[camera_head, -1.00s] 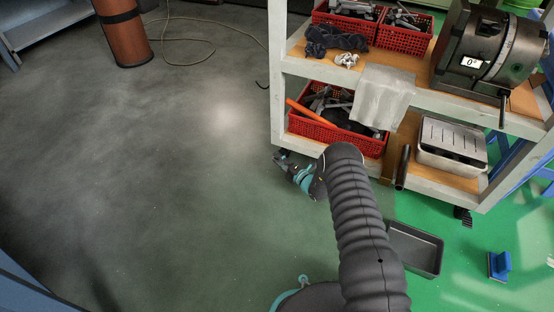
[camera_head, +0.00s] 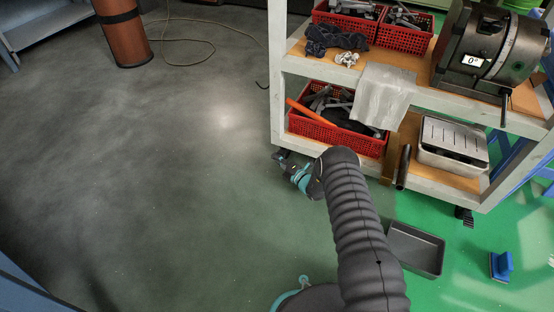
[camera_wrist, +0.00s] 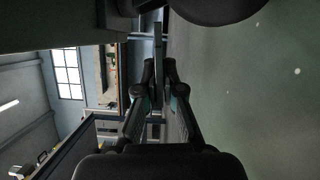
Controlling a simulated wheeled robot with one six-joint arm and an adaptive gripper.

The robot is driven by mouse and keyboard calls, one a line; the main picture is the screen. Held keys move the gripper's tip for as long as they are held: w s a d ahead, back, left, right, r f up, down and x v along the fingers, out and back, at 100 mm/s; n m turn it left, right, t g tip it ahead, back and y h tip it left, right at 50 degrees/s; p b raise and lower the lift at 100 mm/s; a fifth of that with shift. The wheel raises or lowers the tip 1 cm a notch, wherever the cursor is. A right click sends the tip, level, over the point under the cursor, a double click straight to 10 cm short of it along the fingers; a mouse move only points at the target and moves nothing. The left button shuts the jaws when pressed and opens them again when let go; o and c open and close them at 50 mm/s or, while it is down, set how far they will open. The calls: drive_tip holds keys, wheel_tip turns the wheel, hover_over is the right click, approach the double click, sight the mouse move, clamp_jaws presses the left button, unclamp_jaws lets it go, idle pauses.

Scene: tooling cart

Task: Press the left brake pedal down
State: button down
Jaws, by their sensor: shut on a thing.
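The cart's left front caster is mostly hidden in the head view by the cart's lower edge and my gripper (camera_head: 281,156). My gripper is low, close to the floor, at the cart's left front corner. In the wrist view my gripper (camera_wrist: 159,72) has its fingers close together around a thin grey bar, which seems to be the left brake pedal (camera_wrist: 158,40). A dark rounded shape (camera_wrist: 210,8), seemingly the caster wheel, shows at the top edge, close by. I cannot tell how far the pedal is tilted.
The cart (camera_head: 276,100) stands above and right of my gripper, with red baskets (camera_head: 335,140) on its shelves. Another caster (camera_head: 464,215) shows at its right. A grey tray (camera_head: 415,250) and a blue object (camera_head: 501,266) lie on the green floor.

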drive_tip(key=shift+w+f+n+y, duration=0.1)
drive_tip(key=shift+f+n+y, duration=0.15)
drive_tip(key=shift+n, duration=0.4)
drive_tip(key=shift+w+f+n+y, duration=0.1)
drive_tip(key=shift+f+n+y, duration=0.15)
drive_tip(key=shift+n, duration=0.4)
drive_tip(key=c, duration=1.3)
unclamp_jaws()
drive_tip(key=shift+v, duration=3.8)
drive_tip(key=shift+a+f, duration=0.1)
